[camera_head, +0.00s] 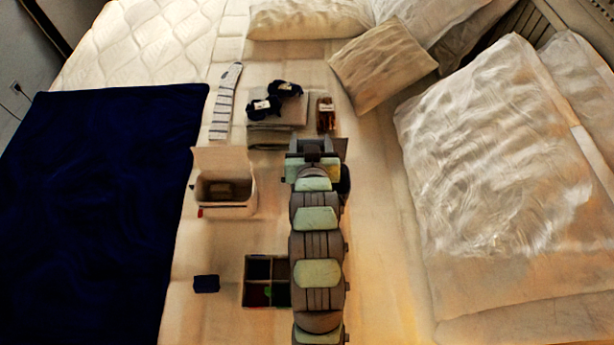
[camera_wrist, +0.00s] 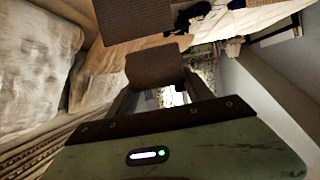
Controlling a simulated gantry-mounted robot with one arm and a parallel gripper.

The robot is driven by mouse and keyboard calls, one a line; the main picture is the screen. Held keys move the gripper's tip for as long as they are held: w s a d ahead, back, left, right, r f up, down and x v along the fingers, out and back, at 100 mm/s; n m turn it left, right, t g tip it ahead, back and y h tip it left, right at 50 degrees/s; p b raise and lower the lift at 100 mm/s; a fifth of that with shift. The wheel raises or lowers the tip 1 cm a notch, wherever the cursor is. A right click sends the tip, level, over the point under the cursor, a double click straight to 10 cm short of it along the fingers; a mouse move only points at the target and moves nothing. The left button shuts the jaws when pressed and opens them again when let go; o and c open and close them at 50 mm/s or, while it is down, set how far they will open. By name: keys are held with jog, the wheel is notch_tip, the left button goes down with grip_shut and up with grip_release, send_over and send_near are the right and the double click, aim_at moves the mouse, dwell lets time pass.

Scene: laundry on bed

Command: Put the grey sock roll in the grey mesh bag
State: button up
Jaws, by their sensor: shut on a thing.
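My gripper (camera_head: 315,146) is over the bed, beyond the divided box and right of the open-lidded box. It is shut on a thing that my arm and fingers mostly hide. A dark grey patch shows at the jaws in the head view, consistent with the grey sock roll, but its outline is unclear. In the wrist view, dark brown textured blocks stand in front of my green gripper body, and I cannot tell finger from held thing there. I cannot make out the grey mesh bag for sure in either view.
The open-lidded beige box (camera_head: 240,200) stands left of my arm. A divided box (camera_head: 253,290) and a small navy block (camera_head: 206,284) lie nearer. Dark rolls (camera_head: 286,89) rest on folded grey cloth (camera_head: 268,137), beside a striped sock (camera_head: 224,100) and brown bottle (camera_head: 326,114). Pillows (camera_head: 500,150) fill the right.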

notch_tip(320, 180, down, 16)
jog(key=shift+s+d+f, duration=0.15)
jog(key=shift+f, duration=0.1)
jog(key=shift+f, duration=0.4)
jog(key=o, duration=1.3)
